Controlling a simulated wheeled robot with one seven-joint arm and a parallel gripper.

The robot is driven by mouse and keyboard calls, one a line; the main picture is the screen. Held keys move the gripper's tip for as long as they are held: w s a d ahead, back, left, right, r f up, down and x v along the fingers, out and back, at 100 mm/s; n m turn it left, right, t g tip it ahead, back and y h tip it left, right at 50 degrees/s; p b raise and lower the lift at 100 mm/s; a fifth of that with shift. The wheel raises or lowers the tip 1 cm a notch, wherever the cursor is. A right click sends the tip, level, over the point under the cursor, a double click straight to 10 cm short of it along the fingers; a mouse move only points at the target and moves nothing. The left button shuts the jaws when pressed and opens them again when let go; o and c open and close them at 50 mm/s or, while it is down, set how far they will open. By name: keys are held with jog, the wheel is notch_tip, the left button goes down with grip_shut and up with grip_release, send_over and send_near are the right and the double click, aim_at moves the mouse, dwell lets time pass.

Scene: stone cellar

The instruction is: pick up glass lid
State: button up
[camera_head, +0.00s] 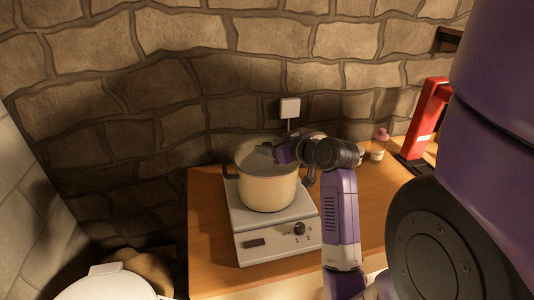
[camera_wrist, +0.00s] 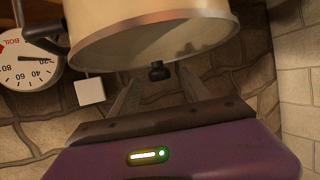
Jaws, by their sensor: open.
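A cream pot (camera_head: 267,187) stands on a white hot plate (camera_head: 270,241). The glass lid (camera_head: 255,157) covers the top of the pot. In the wrist view the picture is upside down: the pot (camera_wrist: 140,15) hangs in from the top, with the glass lid (camera_wrist: 195,45) facing down. The lid's dark knob (camera_wrist: 159,70) sticks out toward my gripper (camera_wrist: 158,77). My gripper is open, its two fingers on either side of the knob, with visible gaps. In the head view my gripper (camera_head: 277,152) is at the lid, partly hidden by the wrist.
The wooden counter (camera_head: 210,225) has a small bottle with a pink cap (camera_head: 380,143) and a red upright device (camera_head: 428,118) to the right. A stone wall with a white box (camera_head: 290,107) stands close behind. A round dial (camera_wrist: 28,62) is near the pot.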

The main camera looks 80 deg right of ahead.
jog(key=shift+x, duration=1.25)
grip_shut()
